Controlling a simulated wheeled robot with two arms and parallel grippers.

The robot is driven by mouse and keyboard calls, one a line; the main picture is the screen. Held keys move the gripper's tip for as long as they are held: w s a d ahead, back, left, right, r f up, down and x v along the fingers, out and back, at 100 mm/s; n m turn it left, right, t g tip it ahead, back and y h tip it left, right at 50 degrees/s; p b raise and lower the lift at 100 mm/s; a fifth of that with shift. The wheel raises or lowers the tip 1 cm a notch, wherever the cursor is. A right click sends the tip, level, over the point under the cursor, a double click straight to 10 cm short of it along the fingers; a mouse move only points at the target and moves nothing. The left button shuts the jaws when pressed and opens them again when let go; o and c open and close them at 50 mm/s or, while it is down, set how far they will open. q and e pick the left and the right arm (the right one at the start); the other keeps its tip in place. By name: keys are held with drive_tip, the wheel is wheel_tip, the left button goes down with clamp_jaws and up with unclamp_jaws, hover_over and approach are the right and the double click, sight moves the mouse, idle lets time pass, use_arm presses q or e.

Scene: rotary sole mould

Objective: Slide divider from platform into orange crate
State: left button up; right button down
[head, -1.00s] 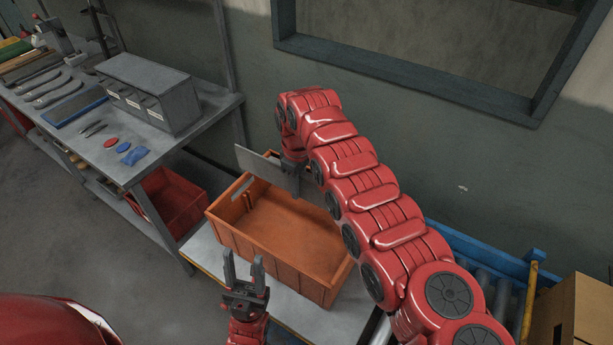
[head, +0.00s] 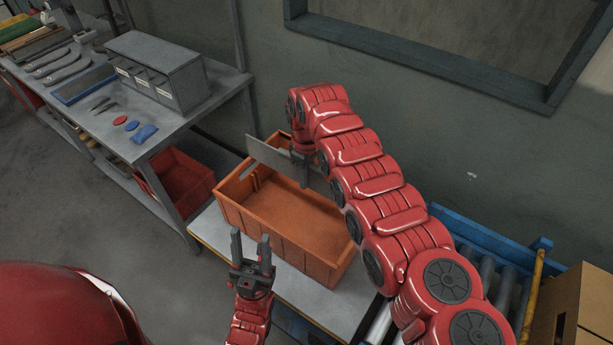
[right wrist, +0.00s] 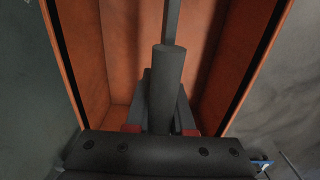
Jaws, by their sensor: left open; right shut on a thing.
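The orange crate (head: 228,216) stands on a pale bench top (head: 322,299), its open side up. The divider (head: 270,158), a thin flat grey plate, is held upright over the far part of the crate. My right gripper (head: 303,170) is shut on it; the arm hides the plate's right end. In the right wrist view the divider (right wrist: 172,22) shows edge-on between the gripper's fingers (right wrist: 160,112), with the crate's walls (right wrist: 82,50) on both sides. I cannot tell whether its lower edge touches the crate. My left gripper (head: 251,247) is open and empty in front of the crate.
A workbench (head: 170,135) with a grey drawer cabinet (head: 160,70) and small tools stands at the left. A red bin (head: 180,182) sits under it. A roller conveyor (head: 490,270) and a cardboard box (head: 580,310) are at the right.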

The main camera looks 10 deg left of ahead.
drive_tip(key=shift+d, duration=0.1)
drive_tip(key=shift+b, duration=0.45)
idle(0.4)
idle(0.4)
drive_tip(key=shift+f+b, duration=7.1)
drive_tip(key=shift+f, duration=0.95)
drive_tip(key=c, duration=0.7)
unclamp_jaws()
